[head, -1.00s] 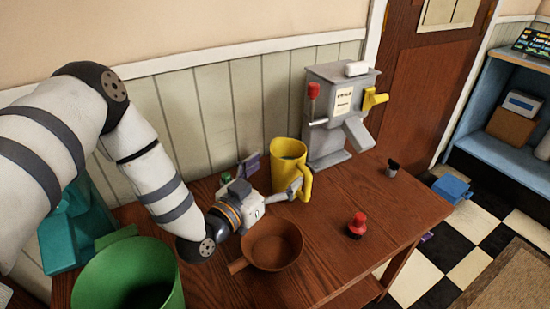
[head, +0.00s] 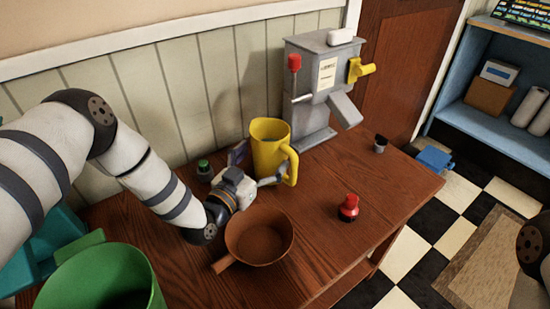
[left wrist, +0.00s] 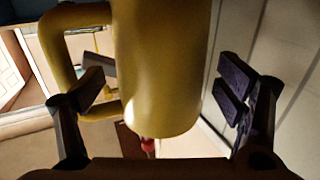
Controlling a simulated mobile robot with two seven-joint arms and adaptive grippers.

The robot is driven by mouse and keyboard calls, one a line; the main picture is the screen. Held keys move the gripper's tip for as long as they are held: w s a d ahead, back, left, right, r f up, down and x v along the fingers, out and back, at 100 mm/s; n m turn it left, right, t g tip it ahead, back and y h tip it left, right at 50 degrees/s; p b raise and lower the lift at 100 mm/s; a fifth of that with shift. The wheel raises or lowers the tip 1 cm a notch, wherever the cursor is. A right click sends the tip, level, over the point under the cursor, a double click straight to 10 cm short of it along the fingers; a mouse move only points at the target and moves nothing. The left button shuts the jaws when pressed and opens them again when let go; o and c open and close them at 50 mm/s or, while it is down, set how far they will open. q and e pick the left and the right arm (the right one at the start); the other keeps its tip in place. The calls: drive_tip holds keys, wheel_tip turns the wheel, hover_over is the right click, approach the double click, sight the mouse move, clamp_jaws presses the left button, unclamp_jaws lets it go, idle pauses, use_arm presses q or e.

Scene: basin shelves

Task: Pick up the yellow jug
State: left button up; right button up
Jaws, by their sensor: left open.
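The yellow jug (head: 268,150) stands upright on the wooden table, its handle on the right. It fills the middle of the left wrist view (left wrist: 160,70), with its handle at the left. My left gripper (head: 256,167) is low at the jug, coming from the left with its fingers apart. In the left wrist view, one finger of the gripper (left wrist: 158,102) is at the handle side and the other is on the right, with a visible gap to the jug. I cannot tell whether the handle-side finger touches the handle. My right gripper is not in view.
A brown pan (head: 259,236) lies just in front of the gripper. A grey dispenser (head: 318,90) stands behind the jug. A red-topped bottle (head: 348,208) is to the right, and a green bucket (head: 100,280) at lower left. A small green-capped jar (head: 204,171) stands behind the gripper.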

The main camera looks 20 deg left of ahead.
sight(259, 150)
use_arm(q)
drive_tip(key=shift+x, duration=0.9)
drive_tip(key=shift+r, duration=0.1)
drive_tip(key=c, duration=1.5)
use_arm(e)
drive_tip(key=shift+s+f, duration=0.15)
use_arm(q)
drive_tip(key=shift+w+r, duration=0.1)
drive_tip(key=shift+r, duration=0.5)
wheel_tip(259, 150, up, 2)
drive_tip(key=shift+r+p, duration=0.1)
drive_tip(key=shift+p, duration=0.25)
drive_tip(key=s+d+r+p, duration=0.3)
drive_tip(key=s+d+r, duration=0.5)
drive_tip(key=s, duration=0.3)
drive_tip(key=shift+s+r, duration=0.2)
drive_tip(key=shift+r, duration=0.65)
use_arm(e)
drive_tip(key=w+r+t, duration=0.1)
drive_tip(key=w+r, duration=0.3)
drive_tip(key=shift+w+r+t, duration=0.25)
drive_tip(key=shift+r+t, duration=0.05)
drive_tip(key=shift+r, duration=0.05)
